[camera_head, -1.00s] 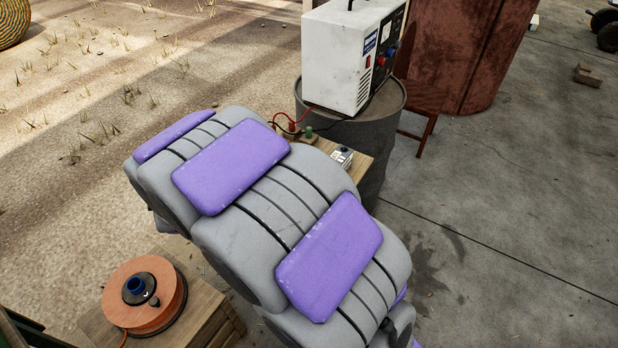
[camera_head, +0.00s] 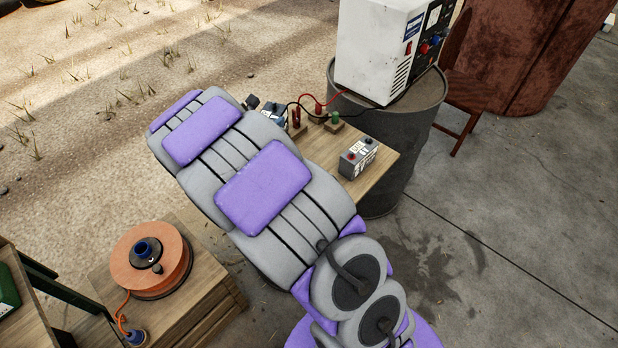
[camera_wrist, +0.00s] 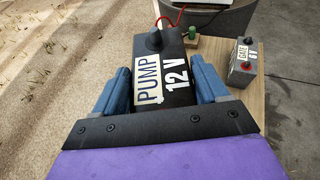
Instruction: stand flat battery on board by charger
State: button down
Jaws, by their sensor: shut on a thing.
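My gripper (camera_wrist: 163,88) has blue fingers shut on the sides of a dark battery (camera_wrist: 178,72) lettered PUMP 12 V. In the head view, my arm hides most of this battery and gripper. A smaller grey battery (camera_head: 358,157) lettered GATE 6V stands upright on the wooden board (camera_head: 385,145), right of my gripper; it also shows in the wrist view (camera_wrist: 243,64). The white charger (camera_head: 385,50) stands on a drum behind the board. Whether the held battery touches the board is hidden.
A green peg (camera_head: 335,119) and a red peg (camera_head: 318,108) stand on small wooden blocks on the board, near red and black leads. The grey drum (camera_head: 400,150) stands beside the board. An orange cable reel (camera_head: 150,262) sits on a crate at lower left.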

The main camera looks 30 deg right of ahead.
jog(key=f, duration=0.2)
jog(key=d+f+m+g+h, duration=0.1)
jog(key=f, duration=0.1)
jog(key=s+d+f+m+g, duration=0.1)
jog(key=f, duration=0.2)
jog(key=shift+s, duration=0.1)
jog(key=s+a+f+m+g+h, duration=0.2)
jog(key=s+a+f, duration=0.15)
jog(key=f, duration=0.55)
jog(key=shift+m+g, duration=0.3)
jog(key=w+d+f+b, duration=0.1)
jog(key=w+d, duration=0.2)
jog(key=d, duration=0.1)
jog(key=w+d+f+b, duration=0.2)
jog(key=w+d, duration=0.1)
jog(key=d, duration=0.1)
jog(key=w+d+f+b, duration=0.2)
jog(key=w+d, duration=0.1)
jog(key=d, duration=0.2)
jog(key=shift+f, duration=0.25)
jog(key=shift+s, duration=0.1)
jog(key=shift+c, duration=1.1)
grip_release()
jog(key=shift+s+a, duration=0.1)
jog(key=shift+o, duration=1)
